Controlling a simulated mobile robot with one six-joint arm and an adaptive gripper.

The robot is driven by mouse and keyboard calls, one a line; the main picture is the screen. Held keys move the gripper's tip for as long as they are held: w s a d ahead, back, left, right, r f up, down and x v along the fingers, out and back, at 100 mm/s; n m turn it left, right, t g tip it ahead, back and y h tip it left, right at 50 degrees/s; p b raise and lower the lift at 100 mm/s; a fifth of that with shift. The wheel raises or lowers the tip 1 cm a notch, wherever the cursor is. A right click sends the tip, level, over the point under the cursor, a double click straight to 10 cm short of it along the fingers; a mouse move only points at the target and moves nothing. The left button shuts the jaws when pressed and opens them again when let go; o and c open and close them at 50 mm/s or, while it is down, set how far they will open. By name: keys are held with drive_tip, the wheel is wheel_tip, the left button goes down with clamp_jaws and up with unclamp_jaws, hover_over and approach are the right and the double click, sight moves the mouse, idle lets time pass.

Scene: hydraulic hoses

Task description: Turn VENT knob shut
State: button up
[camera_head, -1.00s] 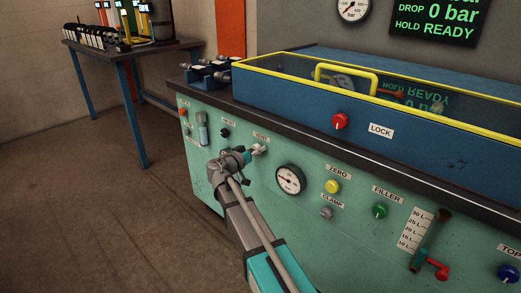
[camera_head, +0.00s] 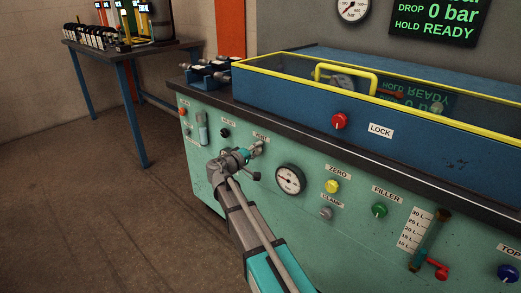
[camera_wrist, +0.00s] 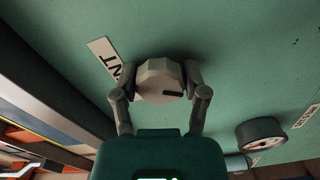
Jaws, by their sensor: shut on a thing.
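The VENT knob (camera_wrist: 160,82) is a grey faceted knob with a dark mark on its face, on the green panel in the wrist view. My gripper (camera_wrist: 160,88) has one finger on each side of it and is shut on it. The VENT label (camera_wrist: 104,60) lies beside the knob, partly hidden by a finger. In the head view my gripper (camera_head: 254,151) reaches the panel just under the VENT label (camera_head: 261,138), and the knob is mostly hidden there.
A pressure gauge (camera_head: 290,179) sits right of my gripper, with the yellow ZERO knob (camera_head: 332,186) and grey CLAMP knob (camera_head: 326,213) beyond. A black knob (camera_head: 225,132) is to the left. The dark bench edge (camera_head: 290,132) runs above.

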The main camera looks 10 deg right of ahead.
drive_tip(key=n, duration=0.6)
drive_tip(key=shift+w+a, duration=0.15)
drive_tip(key=shift+a, duration=0.1)
idle(0.4)
drive_tip(key=o, duration=1.1)
drive_tip(key=shift+o, duration=0.2)
drive_tip(key=shift+d, duration=0.1)
drive_tip(key=v, duration=1.2)
